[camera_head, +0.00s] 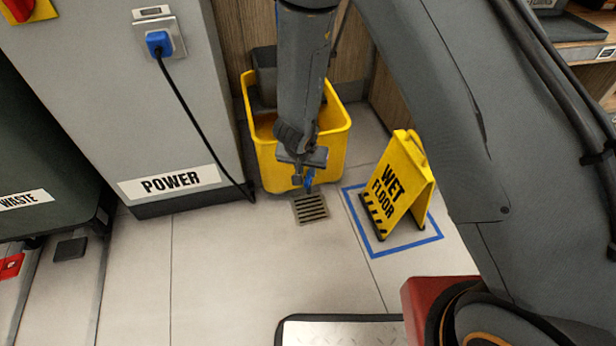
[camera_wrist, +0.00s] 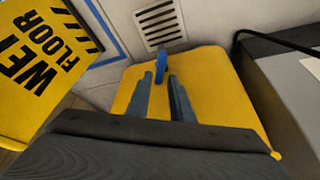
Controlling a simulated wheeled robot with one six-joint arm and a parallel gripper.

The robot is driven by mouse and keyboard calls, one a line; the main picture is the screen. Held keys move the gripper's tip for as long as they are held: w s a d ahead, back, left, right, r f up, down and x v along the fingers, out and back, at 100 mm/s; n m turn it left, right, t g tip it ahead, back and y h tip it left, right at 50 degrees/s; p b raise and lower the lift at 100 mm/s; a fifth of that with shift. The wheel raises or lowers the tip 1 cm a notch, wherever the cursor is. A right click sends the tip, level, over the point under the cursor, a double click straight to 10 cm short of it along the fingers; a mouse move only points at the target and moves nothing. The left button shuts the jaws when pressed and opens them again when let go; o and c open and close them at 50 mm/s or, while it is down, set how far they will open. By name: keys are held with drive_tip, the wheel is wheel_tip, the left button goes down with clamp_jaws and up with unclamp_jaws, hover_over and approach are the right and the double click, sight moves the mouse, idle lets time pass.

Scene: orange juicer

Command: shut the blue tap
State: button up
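The blue tap (camera_wrist: 161,65) is on the front of the yellow mop bucket (camera_wrist: 215,75), close to the floor drain. In the head view the tap (camera_head: 309,182) is a small blue patch partly hidden by my gripper (camera_head: 303,177). In the wrist view my gripper (camera_wrist: 160,77) is open, with its two fingers apart and nothing held. The tap lies in line with the gap between the fingertips, at or just past them. I cannot tell whether the fingers touch it. The yellow mop bucket (camera_head: 340,135) stands upright on the floor.
A yellow wet floor sign (camera_head: 405,180) stands on a blue taped square right of the bucket. The floor drain (camera_head: 311,208) lies in front of it. A grey power cabinet (camera_head: 180,110) with a blue plug (camera_head: 158,42) and black cable stands left.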

sight(309, 176)
drive_tip(key=b+x, duration=0.3)
drive_tip(key=x, duration=0.2)
drive_tip(key=shift+f, duration=0.1)
clamp_jaws()
drive_tip(key=p, duration=0.4)
drive_tip(key=shift+r+m, duration=0.25)
drive_tip(key=shift+m, duration=0.15)
drive_tip(key=shift+f+m+h+p, duration=0.2)
drive_tip(key=shift+m+h+p, duration=0.15)
drive_tip(key=shift+p, duration=0.7)
unclamp_jaws()
